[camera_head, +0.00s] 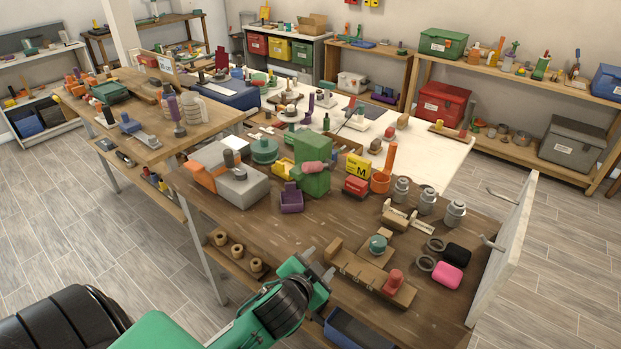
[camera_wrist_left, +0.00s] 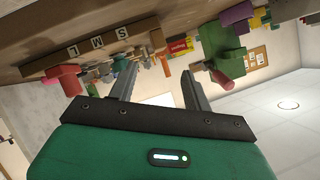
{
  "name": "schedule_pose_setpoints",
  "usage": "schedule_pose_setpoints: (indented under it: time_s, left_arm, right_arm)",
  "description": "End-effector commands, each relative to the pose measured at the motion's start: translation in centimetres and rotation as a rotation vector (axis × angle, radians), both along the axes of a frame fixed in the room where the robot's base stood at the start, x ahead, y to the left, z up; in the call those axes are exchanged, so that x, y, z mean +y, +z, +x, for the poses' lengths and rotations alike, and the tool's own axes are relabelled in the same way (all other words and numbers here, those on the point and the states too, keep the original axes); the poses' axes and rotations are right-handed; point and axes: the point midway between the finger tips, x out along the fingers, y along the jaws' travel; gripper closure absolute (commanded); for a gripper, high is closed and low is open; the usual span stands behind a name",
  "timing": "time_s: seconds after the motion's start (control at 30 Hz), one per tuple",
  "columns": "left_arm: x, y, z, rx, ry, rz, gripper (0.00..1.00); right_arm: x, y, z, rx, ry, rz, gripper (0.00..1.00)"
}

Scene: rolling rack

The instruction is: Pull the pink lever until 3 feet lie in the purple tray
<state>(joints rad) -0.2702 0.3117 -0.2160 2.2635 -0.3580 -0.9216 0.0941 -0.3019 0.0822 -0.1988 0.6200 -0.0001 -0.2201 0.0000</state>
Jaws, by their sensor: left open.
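The green dispenser (camera_head: 311,181) stands on the brown workbench. The pink lever (camera_head: 315,168) sticks out from its side. The purple tray (camera_head: 291,202) sits at the dispenser's foot, on its front left; I cannot make out any feet in it. My left gripper (camera_head: 318,264) is open and empty over the bench's front edge, in front of the tray and apart from it. In the left wrist view, the pink lever (camera_wrist_left: 221,79), green dispenser (camera_wrist_left: 212,42) and purple tray (camera_wrist_left: 236,14) show beyond the open fingers (camera_wrist_left: 160,72). My right gripper is not in view.
A wooden fixture (camera_head: 370,275) with a red knob lies right of my left gripper. Grey cylinders (camera_head: 427,202), a pink block (camera_head: 447,275) and a white panel (camera_head: 503,250) are farther right. A grey box (camera_head: 242,187) stands left of the tray. The bench front between is clear.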

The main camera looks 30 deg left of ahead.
Motion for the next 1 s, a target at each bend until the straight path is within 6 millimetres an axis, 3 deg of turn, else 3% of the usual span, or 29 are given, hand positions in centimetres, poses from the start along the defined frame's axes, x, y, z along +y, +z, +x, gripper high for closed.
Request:
schedule_pose_setpoints:
  time_s: [0.03,0.3,0.4,0.53,0.63,0.77,0.87,1.0]
  left_arm:
    - [0.0,2.3,1.6,-0.091,-0.029,0.040,0.50]
    - [-2.3,12.7,8.4,-0.544,-0.265,0.296,0.50]
    - [-4.1,16.5,9.9,-0.717,-0.405,0.431,0.50]
    - [-6.6,20.1,11.0,-0.894,-0.615,0.623,0.50]
    - [-8.1,21.4,11.5,-0.983,-0.793,0.782,0.50]
    - [-8.8,21.6,12.1,-1.027,-1.039,0.998,0.50]
    - [-8.0,21.0,12.8,-0.992,-1.230,1.166,0.50]
    - [-4.4,19.6,14.1,-0.839,-1.484,1.392,0.50]
  right_arm:
    - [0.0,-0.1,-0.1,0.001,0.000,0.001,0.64]
    - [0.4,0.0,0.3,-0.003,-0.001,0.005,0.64]
    - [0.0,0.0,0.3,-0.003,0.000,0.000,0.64]
    - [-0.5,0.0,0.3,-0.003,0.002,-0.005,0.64]
    - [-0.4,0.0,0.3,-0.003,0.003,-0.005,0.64]
    - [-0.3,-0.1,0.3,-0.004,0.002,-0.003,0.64]
    - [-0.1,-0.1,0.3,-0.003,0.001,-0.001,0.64]
    - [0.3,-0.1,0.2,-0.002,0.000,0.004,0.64]
